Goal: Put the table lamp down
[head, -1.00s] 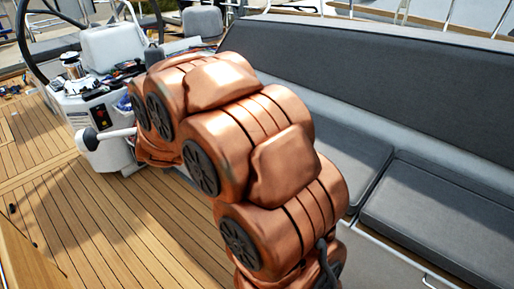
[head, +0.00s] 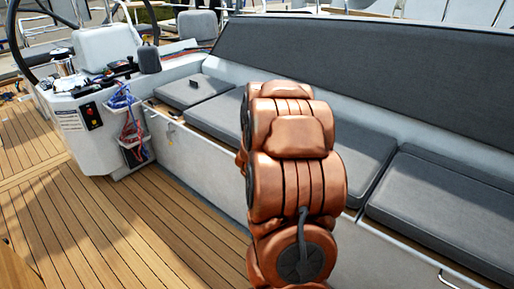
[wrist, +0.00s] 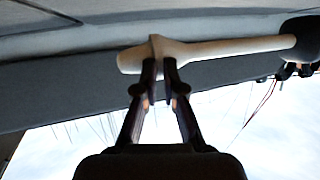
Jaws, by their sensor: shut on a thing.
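The table lamp (wrist: 235,47) shows in the wrist view as a pale, smooth stem lying nearly level across the picture, with a dark rounded end at the right. My gripper (wrist: 162,66) is shut on the stem towards its left end, with both fingers against it. The lamp hangs off to both sides of the fingers, mostly to the right. In the head view my own copper-coloured arm stands in front, and the gripper and lamp are hidden behind it.
A long bench with grey cushions (head: 435,205) and a grey backrest (head: 370,80) runs along the right. A white console (head: 90,125) with ropes (head: 130,125) stands at the left. The wooden deck (head: 120,230) is clear in front.

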